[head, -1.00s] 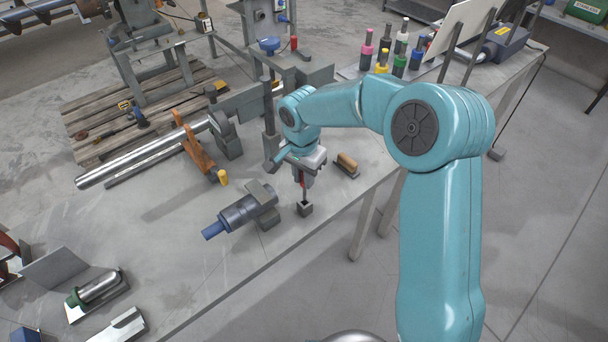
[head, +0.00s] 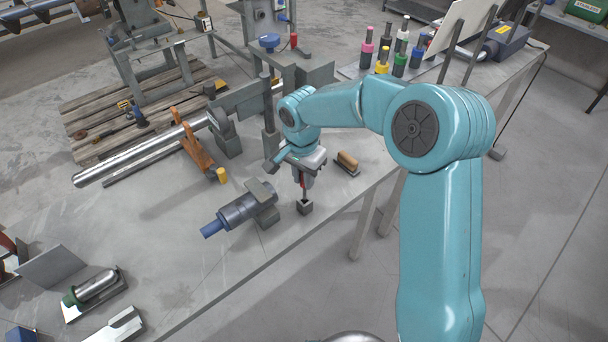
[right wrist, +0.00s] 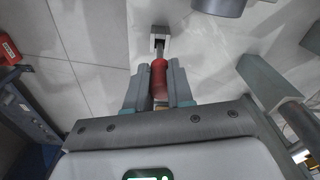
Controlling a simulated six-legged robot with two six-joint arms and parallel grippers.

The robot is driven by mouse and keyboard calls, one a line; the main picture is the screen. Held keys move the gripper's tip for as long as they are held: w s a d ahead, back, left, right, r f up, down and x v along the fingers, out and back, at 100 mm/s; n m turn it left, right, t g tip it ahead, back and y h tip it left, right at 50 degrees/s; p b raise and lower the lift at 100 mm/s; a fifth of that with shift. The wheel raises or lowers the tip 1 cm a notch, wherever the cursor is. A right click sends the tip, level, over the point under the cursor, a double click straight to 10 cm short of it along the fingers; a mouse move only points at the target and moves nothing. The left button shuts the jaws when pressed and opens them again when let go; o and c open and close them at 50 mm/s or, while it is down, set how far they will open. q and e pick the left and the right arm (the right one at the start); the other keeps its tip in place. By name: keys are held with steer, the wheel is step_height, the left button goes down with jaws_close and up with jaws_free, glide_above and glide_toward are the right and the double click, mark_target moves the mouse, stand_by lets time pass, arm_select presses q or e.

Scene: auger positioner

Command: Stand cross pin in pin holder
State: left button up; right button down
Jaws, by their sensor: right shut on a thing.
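The cross pin has a red grip and a thin dark shank; in the right wrist view its red part (right wrist: 159,76) sits between my fingers. In the head view the pin (head: 304,188) stands about upright below my right gripper (head: 303,178). The pin holder (head: 304,208) is a small grey square block on the bench near its front edge. In the right wrist view the shank's lower end meets the opening of the holder (right wrist: 160,33); how deep it sits, I cannot tell. My right gripper (right wrist: 159,88) is shut on the red grip. My left gripper is not in view.
A dark cylinder with a blue end (head: 238,211) lies left of the holder. A wooden-handled brush (head: 347,163) lies to the right, and a yellow cylinder (head: 222,175) stands further left. A long steel shaft (head: 130,163) lies behind. The bench's front edge is close by.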

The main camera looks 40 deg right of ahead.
steer(key=shift+f+b, duration=1.85)
steer(key=shift+f, duration=0.45)
steer(key=c, duration=0.9)
jaws_free()
step_height(320, 180, up, 16)
steer(key=p, duration=0.1)
steer(key=shift+s+a+r, duration=0.15)
steer(key=shift+a+r, duration=0.05)
steer(key=shift+a, duration=0.2)
